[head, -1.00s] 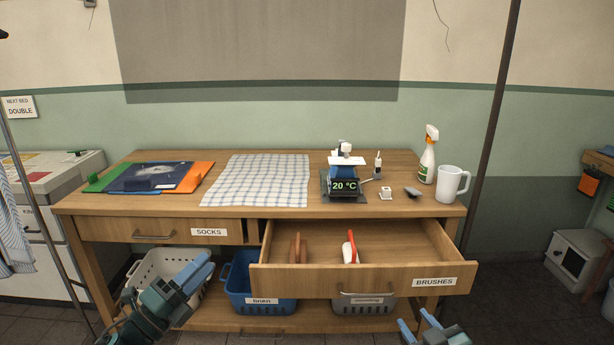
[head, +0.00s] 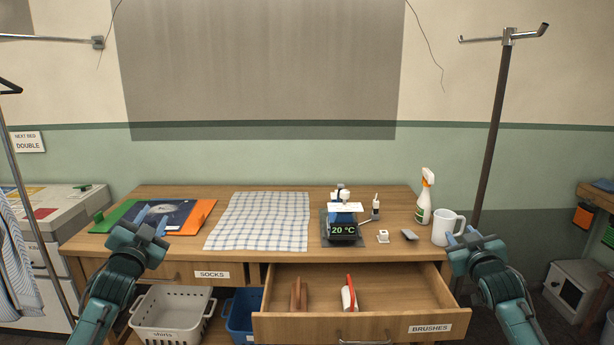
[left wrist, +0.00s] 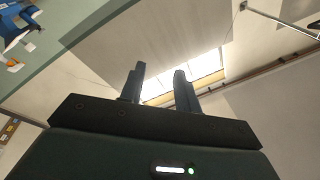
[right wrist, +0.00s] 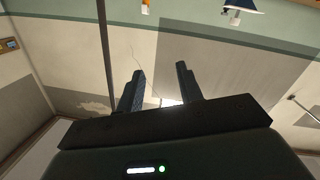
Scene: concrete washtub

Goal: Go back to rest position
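My left gripper (head: 153,217) is raised in front of the table's left part, fingers pointing up; in the left wrist view (left wrist: 159,70) its fingers are apart with nothing between them. My right gripper (head: 460,235) is raised in front of the right end of the table, overlapping the white mug in the picture. In the right wrist view (right wrist: 160,69) its fingers are also apart and empty. Both wrist views look up at the wall and ceiling.
The wooden table (head: 180,250) has its BRUSHES drawer (head: 385,325) pulled open, with a brown brush (head: 299,295) and a red-and-white brush (head: 349,293) inside. A checked cloth (head: 260,222), a spray bottle (head: 424,197) and a white mug (head: 446,228) stand on top. Baskets sit below.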

